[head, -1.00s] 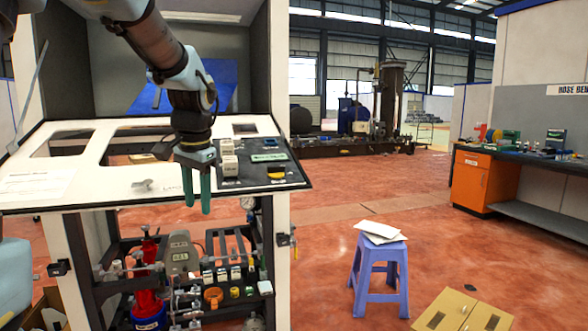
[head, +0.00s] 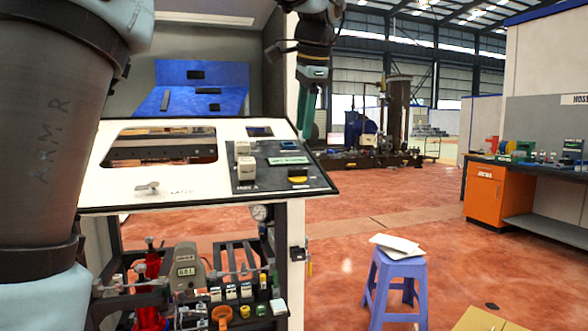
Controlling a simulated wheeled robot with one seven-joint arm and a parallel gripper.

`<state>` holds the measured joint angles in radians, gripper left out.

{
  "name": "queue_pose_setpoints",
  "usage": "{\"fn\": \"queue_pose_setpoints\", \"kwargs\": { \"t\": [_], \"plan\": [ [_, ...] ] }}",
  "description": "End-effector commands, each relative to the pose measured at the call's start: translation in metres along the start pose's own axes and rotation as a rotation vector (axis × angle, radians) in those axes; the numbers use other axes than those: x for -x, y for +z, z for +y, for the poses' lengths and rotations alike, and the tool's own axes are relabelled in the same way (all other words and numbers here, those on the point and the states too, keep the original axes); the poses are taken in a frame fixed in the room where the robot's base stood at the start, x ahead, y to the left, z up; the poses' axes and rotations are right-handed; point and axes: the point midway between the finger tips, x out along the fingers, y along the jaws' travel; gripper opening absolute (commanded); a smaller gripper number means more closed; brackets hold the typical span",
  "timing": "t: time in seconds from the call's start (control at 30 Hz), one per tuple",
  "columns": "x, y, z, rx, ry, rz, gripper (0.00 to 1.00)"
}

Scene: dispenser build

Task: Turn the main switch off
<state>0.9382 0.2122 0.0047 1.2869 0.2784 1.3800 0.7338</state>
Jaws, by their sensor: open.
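A sloped white panel (head: 215,186) carries a black control plate (head: 312,181) at its right end. On that plate are two pale blocks (head: 244,167), a green-lit label or display (head: 288,161) and a yellow-and-black knob (head: 298,176). The knob may be the main switch, but I cannot read its label or its setting. My gripper (head: 308,112), with green fingers pointing down, is open and empty. In the picture it is above and right of the plate, beside the cabinet's right post, and it appears clear of the panel. Nothing hides the knob.
A silver latch handle (head: 148,188) sits on the panel's lower left.

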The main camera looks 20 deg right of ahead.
Motion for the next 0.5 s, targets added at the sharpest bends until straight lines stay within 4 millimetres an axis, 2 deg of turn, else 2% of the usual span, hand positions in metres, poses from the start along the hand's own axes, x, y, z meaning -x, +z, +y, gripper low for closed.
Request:
{"fn": "queue_pose_setpoints", "kwargs": {
  "t": [0.17,0.5],
  "plan": [
    [-0.011,-0.002,0.001,-0.011,0.0,-0.003,0.45],
    [-0.073,-0.001,0.001,-0.009,0.001,-0.003,0.45]
  ]
}}
